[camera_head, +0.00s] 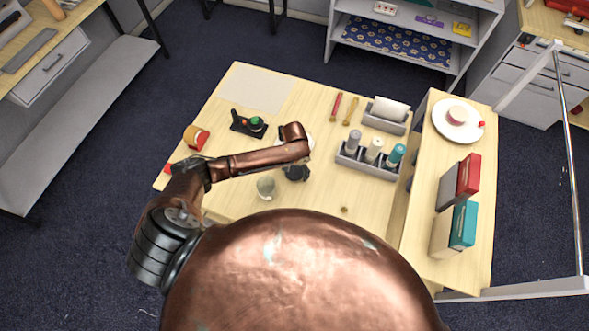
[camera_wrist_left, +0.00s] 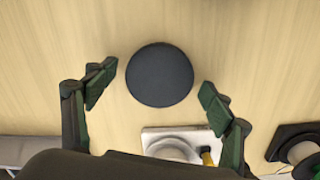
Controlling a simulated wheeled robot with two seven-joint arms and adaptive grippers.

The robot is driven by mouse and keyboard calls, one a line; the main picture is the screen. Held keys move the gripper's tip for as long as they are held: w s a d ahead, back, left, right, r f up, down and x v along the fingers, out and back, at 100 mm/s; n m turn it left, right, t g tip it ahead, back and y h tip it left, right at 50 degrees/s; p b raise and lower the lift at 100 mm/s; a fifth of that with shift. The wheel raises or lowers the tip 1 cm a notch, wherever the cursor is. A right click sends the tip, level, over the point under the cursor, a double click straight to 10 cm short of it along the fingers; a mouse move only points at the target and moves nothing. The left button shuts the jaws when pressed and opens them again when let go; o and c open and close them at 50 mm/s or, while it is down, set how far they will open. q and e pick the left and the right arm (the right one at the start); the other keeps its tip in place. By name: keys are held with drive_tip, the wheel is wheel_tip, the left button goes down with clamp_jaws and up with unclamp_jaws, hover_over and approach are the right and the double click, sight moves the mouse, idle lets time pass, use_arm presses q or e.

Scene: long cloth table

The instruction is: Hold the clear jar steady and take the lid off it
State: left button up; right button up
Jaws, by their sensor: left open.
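A clear, pale vessel (camera_head: 266,187) stands on the table just left of my left gripper (camera_head: 297,173) in the head view; I cannot tell whether it is the jar. In the left wrist view, a dark round disc (camera_wrist_left: 160,75) lies in front of my gripper (camera_wrist_left: 155,92), centred between its two fingers. It looks like a lid seen from above; any jar under it is hidden. The fingers are spread wide and stand clear of the disc on both sides. My left gripper is open and empty. My right gripper shows in neither view.
A grey holder with bottles (camera_head: 369,161) stands at the right. The white square item (camera_wrist_left: 180,143) is close to the disc. Bare table (camera_head: 385,215) lies at front right.

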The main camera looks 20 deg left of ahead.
sight(295, 171)
use_arm(q)
wheel_tip(295, 171, up, 12)
drive_tip(key=shift+b, duration=0.35)
